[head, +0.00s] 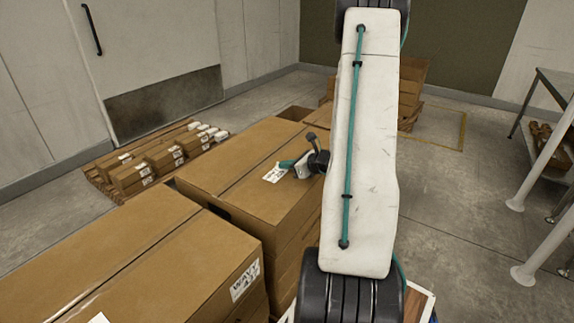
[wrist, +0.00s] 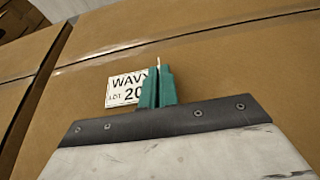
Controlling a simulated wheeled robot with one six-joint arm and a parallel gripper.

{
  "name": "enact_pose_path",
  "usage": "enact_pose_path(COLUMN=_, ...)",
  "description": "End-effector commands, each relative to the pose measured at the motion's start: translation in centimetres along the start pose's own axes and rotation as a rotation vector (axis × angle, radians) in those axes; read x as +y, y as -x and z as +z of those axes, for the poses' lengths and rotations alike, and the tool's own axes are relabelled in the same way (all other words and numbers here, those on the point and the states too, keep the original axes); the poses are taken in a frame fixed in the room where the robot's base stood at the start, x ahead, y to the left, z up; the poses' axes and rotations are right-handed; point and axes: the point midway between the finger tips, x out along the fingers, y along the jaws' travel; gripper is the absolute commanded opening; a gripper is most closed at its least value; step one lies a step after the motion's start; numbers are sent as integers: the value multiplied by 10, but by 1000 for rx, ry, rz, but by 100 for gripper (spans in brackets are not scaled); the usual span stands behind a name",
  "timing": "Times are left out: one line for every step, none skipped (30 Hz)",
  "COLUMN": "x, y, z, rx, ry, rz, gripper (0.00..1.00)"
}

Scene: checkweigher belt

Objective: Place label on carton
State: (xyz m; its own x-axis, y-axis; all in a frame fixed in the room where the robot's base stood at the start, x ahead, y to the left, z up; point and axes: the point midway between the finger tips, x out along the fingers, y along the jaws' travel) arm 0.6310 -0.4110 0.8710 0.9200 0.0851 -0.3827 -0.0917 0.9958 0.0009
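The label (head: 274,173) is a small white rectangle with black print, against the top of the middle brown carton (head: 225,172) near its far right part. In the wrist view the label (wrist: 123,90) reads "WAVY" and "LOT 20", with its right part hidden behind the teal fingers. My gripper (head: 287,164) is at the label, low over the carton. In the wrist view my gripper (wrist: 158,85) has its fingers close together with a thin pale sliver between the tips. It appears shut on the label's edge. I cannot tell whether the label lies fully flat.
Another large carton (head: 130,250) stands in front, with a "WAVY" label (head: 245,280) on its end. Small labelled boxes (head: 135,175) sit on a pallet at the left. More cartons (head: 410,88) stand behind my arm. A metal table (head: 555,85) stands at the right; the floor between is clear.

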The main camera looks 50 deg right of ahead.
Motion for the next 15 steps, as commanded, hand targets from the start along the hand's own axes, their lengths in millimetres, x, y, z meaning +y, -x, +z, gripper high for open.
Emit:
enact_pose_path(x=-1, y=0, z=-2, rx=0, ry=-2, rz=-1, gripper=0)
enact_pose_path(x=-1, y=0, z=-2, rx=0, ry=-1, rz=-1, gripper=8)
enact_pose_path(x=-1, y=0, z=-2, rx=0, ry=-1, rz=-1, gripper=19)
enact_pose_path(x=-1, y=0, z=-2, rx=0, ry=-1, rz=-1, gripper=24)
enact_pose_path(x=-1, y=0, z=-2, rx=0, ry=-1, rz=-1, gripper=24)
enact_pose_path(x=-1, y=0, z=-2, rx=0, ry=-1, rz=-1, gripper=24)
enact_pose_path(x=-1, y=0, z=-2, rx=0, ry=-1, rz=-1, gripper=24)
enact_pose_path(x=-1, y=0, z=-2, rx=0, ry=-1, rz=-1, gripper=24)
enact_pose_path(x=-1, y=0, z=-2, rx=0, ry=-1, rz=-1, gripper=24)
enact_pose_path(x=-1, y=0, z=-2, rx=0, ry=-1, rz=-1, gripper=24)
enact_pose_path(x=-1, y=0, z=-2, rx=0, ry=-1, rz=-1, gripper=24)
enact_pose_path(x=-1, y=0, z=-1, rx=0, ry=-1, rz=-1, gripper=24)
enact_pose_path(x=-1, y=0, z=0, rx=0, ry=0, rz=-1, gripper=24)
enact_pose_path(x=-1, y=1, z=1, rx=0, ry=0, rz=-2, gripper=24)
enact_pose_path(x=-1, y=4, z=2, rx=0, ry=0, rz=-3, gripper=24)
